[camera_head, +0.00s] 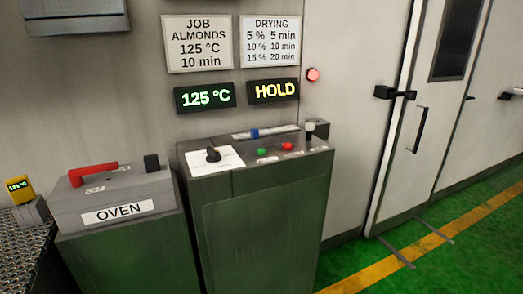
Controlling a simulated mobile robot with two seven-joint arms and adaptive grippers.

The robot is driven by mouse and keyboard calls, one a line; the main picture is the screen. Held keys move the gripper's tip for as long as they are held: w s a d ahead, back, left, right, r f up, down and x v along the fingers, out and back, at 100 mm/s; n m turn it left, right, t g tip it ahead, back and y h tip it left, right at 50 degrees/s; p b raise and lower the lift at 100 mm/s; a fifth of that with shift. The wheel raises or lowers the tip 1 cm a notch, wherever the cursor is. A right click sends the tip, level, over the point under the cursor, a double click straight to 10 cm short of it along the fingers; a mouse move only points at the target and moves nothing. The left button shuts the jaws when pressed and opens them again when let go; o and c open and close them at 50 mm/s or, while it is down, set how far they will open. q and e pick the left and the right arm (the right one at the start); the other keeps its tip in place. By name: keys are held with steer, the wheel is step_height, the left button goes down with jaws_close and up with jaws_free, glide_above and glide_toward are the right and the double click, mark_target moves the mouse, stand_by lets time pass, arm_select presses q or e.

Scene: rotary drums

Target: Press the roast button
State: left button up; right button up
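A grey-green control console (265,220) stands against the wall in the head view. Its sloping top carries a green button (261,152) and a red button (287,146), each with a small label too small to read. I cannot tell which control is the roast button. A black knob (213,155) sits on a white plate at the console's left. A blue slider (254,133) and a white-topped lever (309,128) are farther back. The wall displays read "125 °C" (205,96) and "HOLD" (273,91). Neither gripper is in view.
An OVEN box (115,195) with a red handle (92,174) stands left of the console. Wall signs list the almond job (198,43) and drying times (270,40). A red lamp (313,75) is lit. A door (425,110) and clear green floor (465,255) lie right.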

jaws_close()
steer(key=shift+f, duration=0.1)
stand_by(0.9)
